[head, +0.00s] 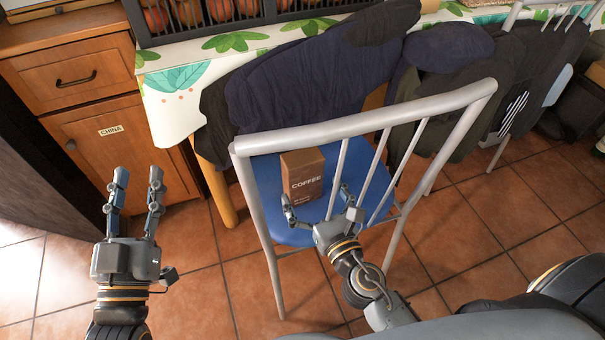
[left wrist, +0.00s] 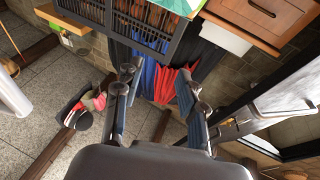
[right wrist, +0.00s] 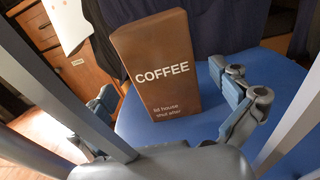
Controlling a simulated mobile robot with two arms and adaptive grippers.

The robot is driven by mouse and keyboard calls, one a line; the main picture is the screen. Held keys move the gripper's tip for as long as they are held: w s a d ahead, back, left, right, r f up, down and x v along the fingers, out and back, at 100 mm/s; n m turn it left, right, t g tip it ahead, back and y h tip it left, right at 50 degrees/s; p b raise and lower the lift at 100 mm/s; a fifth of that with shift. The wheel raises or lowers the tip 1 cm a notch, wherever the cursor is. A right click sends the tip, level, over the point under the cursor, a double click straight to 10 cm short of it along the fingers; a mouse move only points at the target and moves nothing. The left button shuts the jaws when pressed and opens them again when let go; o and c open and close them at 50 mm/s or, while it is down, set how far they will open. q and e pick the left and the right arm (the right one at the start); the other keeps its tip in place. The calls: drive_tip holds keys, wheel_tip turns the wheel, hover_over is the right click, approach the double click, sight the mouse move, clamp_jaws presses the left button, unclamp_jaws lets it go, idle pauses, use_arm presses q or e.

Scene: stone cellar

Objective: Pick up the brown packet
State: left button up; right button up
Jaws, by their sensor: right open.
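The brown packet (head: 302,174), marked COFFEE, stands upright on the blue seat of a metal chair (head: 262,192). It fills the middle of the right wrist view (right wrist: 155,70). My right gripper (head: 316,203) is open, its fingers reaching through the chair's back bars on the near side of the packet. In the right wrist view one finger is left of the packet and the other right of it, with the packet just beyond and between them. My left gripper (head: 137,180) is open and empty over the tiled floor, left of the chair.
The chair's grey back rail (head: 360,122) and slanted bars surround my right gripper. Dark clothing (head: 300,80) hangs behind the seat at the table with the leaf-patterned cloth (head: 180,95). A wooden cabinet (head: 105,130) stands left.

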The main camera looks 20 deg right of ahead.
sight(307, 180)
drive_tip(key=shift+w+r, duration=0.1)
drive_tip(key=shift+w, duration=0.3)
drive_tip(key=shift+w+a+p, duration=0.15)
drive_tip(key=shift+w+p, duration=0.5)
drive_tip(key=shift+w, duration=1.65)
drive_tip(key=c, duration=1.2)
use_arm(q)
drive_tip(key=f+g, duration=0.2)
drive_tip(key=f, duration=0.1)
drive_tip(key=f+g+y, duration=0.1)
drive_tip(key=f, duration=0.1)
drive_tip(key=shift+w+a+f, duration=0.2)
drive_tip(key=shift+a+f, duration=0.05)
drive_tip(key=shift+a, duration=0.05)
use_arm(e)
drive_tip(key=shift+r, duration=0.1)
drive_tip(key=shift+c, duration=0.6)
use_arm(q)
drive_tip(key=shift+f+g, duration=0.1)
drive_tip(key=shift+g, duration=0.2)
use_arm(e)
drive_tip(key=shift+r, duration=0.15)
